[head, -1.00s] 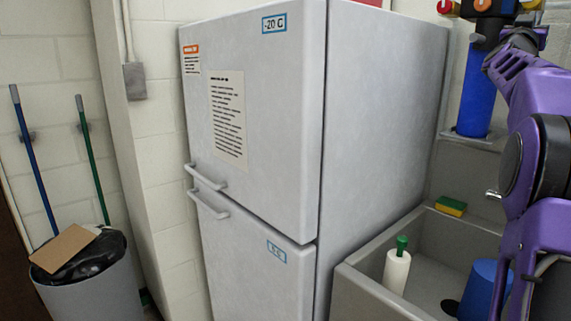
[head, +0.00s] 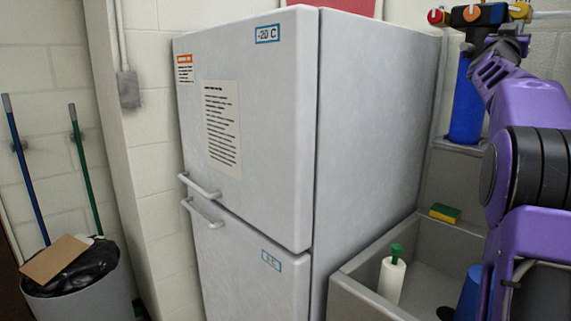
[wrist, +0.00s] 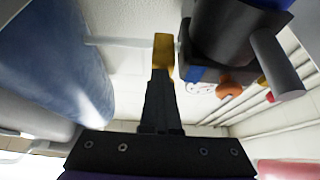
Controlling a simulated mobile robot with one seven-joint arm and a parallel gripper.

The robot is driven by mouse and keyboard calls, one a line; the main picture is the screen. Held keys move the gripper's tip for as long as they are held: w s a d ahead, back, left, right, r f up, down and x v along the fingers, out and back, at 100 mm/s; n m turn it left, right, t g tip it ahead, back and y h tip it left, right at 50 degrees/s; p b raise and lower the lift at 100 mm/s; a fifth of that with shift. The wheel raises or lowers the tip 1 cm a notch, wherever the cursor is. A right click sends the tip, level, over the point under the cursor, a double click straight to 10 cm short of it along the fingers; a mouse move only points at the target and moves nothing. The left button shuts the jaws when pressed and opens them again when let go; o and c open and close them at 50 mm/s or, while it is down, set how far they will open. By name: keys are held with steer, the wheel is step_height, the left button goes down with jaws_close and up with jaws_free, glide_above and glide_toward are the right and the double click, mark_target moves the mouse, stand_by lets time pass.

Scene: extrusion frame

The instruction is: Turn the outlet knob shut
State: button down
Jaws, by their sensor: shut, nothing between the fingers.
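In the head view, a black valve block stands at the top right above a blue filter cylinder (head: 466,108). I cannot tell for certain which is the outlet knob, or how far each is turned. My purple arm reaches up to the block, and its end hides part of it. In the wrist view, my gripper (wrist: 163,52) is shut and empty, with gold fingertips together. An orange knob (wrist: 230,88) and a red knob (wrist: 289,95) show to its right, apart from the fingertips.
A tall grey fridge (head: 380,120) stands left of the sink (head: 350,292). The sink holds a white bottle (head: 393,278) and a blue object. A sponge (head: 445,212) lies on its back ledge. A bin (head: 85,300) stands at the far left.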

steer(key=shift+w+a+r, duration=0.1)
steer(key=shift+w+a, duration=0.4)
steer(key=shift+a+r, duration=0.1)
steer(key=shift+r, duration=0.05)
stand_by(0.3)
steer(key=shift+w, duration=0.1)
steer(key=s+a+f+b, duration=0.1)
steer(key=s+a+b, duration=0.2)
steer(key=a, duration=0.1)
steer(key=shift+s+a, duration=0.35)
stand_by(0.4)
